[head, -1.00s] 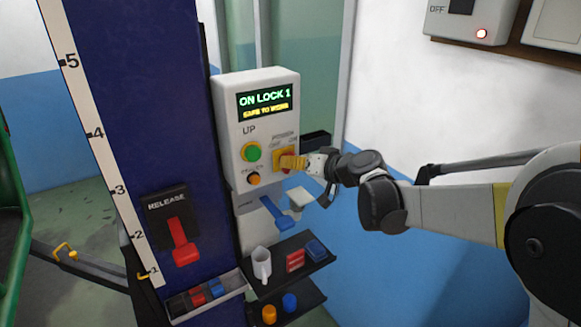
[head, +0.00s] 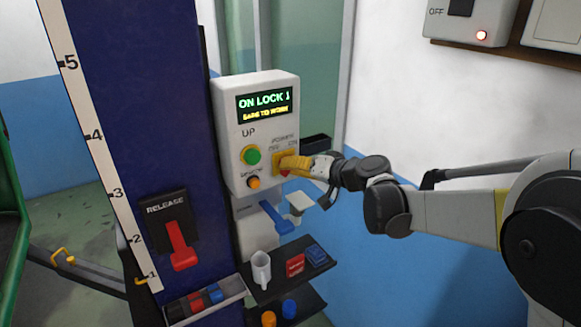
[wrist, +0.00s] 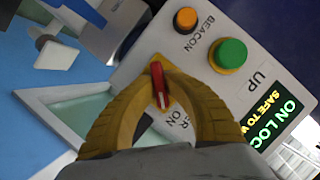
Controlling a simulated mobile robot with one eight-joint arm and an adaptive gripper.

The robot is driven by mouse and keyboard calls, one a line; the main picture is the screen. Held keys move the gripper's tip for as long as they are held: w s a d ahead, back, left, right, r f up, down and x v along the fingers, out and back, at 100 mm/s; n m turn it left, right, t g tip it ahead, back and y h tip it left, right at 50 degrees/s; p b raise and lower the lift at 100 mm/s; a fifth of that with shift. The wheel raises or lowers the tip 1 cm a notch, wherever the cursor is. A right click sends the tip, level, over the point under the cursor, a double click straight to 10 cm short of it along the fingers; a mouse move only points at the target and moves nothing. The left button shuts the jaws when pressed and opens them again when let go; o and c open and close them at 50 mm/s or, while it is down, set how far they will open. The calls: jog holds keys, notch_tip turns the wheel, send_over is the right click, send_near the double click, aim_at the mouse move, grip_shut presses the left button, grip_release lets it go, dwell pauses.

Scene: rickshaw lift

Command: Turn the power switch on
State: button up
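The power switch is a red knob on a yellow square plate (head: 279,157), on the right side of the light grey control box (head: 228,140). The wrist view shows the red knob (wrist: 160,86) with a pale line on it, close to the lettering ON. My gripper (head: 291,163) is at the switch, coming from the right. In the wrist view its two yellow curved fingers (wrist: 157,76) bow around the knob, and their tips close in on its two sides. The fingers hide most of the switch in the head view. I cannot tell its exact setting.
The box has a green UP button (head: 251,156), an orange BEACON button (head: 253,183) and a lit display (head: 264,103) reading ON LOCK 1. A blue lever (head: 274,217) and a shelf (head: 262,291) with small items sit below. A red RELEASE lever (head: 179,247) is left.

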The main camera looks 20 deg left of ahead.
jog(key=o, duration=0.4)
jog(key=shift+r, duration=0.1)
jog(key=shift+w+a, duration=0.1)
jog(key=shift+a, duration=0.1)
jog(key=v, duration=1.2)
jog(key=s+d+f+m+h+b, duration=0.1)
jog(key=s+d+f+h+b, duration=0.3)
jog(key=s+d+f, duration=0.3)
jog(key=s+d+f+m+h+b, duration=0.2)
jog(key=s+d+f+h+b, duration=0.1)
jog(key=s+d+f, duration=0.4)
jog(key=s+d+f+m+t+h+b, duration=0.1)
jog(key=s+d+f+h+b, duration=0.3)
jog(key=s+d, duration=0.7)
jog(key=shift+s+d+f+h+b, duration=0.1)
jog(key=shift+d+f+h, duration=0.35)
jog(key=shift+d, duration=0.45)
jog(key=shift+s+d+f+h+b, duration=0.15)
jog(key=shift+d+f+h, duration=0.15)
jog(key=shift+d+f, duration=0.5)
jog(key=shift+d+f+h+b, duration=0.1)
jog(key=shift+d+f+h, duration=0.3)
jog(key=shift+d, duration=0.65)
